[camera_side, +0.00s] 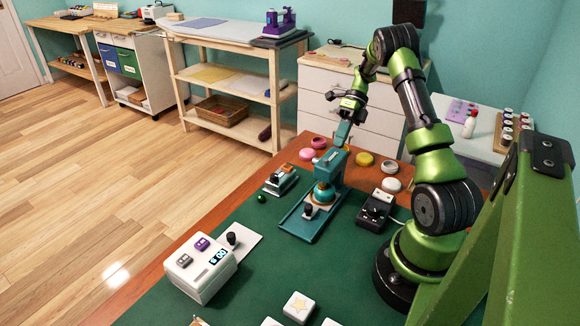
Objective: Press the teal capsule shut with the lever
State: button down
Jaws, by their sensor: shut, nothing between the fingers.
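The teal press (310,220) stands on the green mat in the middle of the table, with a small black knob on its base. A round teal capsule (323,191) sits in it under the press head, with an orange-gold band around it; whether its halves meet is too small to tell. The press's teal lever (343,131) points up from the head. My gripper (346,106) is shut and empty at the lever's upper end; I cannot tell whether it touches the lever.
A black knob box (376,208) stands right of the press. A white display box (203,268) is at the front left. A small grey device (281,180) and a green ball (262,198) lie left. Pink, yellow (364,159) and white lids lie behind.

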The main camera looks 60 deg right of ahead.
jog(key=shift+a+f, duration=0.15)
jog(key=shift+f, duration=0.35)
jog(key=shift+a+f, duration=0.15)
jog(key=shift+f, duration=0.35)
jog(key=shift+a, duration=0.1)
jog(key=d+f+v, duration=0.1)
jog(key=v, duration=1.4)
jog(key=shift+w+r, duration=0.15)
jog(key=w+a+r+n+h, duration=0.1)
jog(key=a+r+n+h, duration=0.1)
jog(key=a+r+n, duration=0.35)
jog(key=a+r+n+h, duration=0.25)
jog(key=a+n, duration=0.35)
jog(key=a, duration=0.4)
jog(key=w+a+r+n+h, duration=0.1)
jog(key=a+r+n, duration=0.4)
jog(key=a+n, duration=0.15)
jog(key=s+a+f+n+t, duration=0.1)
jog(key=s+a+n+t, duration=0.2)
jog(key=a+n, duration=0.4)
jog(key=s+a+f+n+t, duration=0.2)
jog(key=s+a+n+t, duration=0.2)
jog(key=a, duration=0.8)
jog(key=s+n+h, duration=0.1)
jog(key=s+n, duration=0.1)
jog(key=n, duration=0.1)
jog(key=shift+a, duration=0.15)
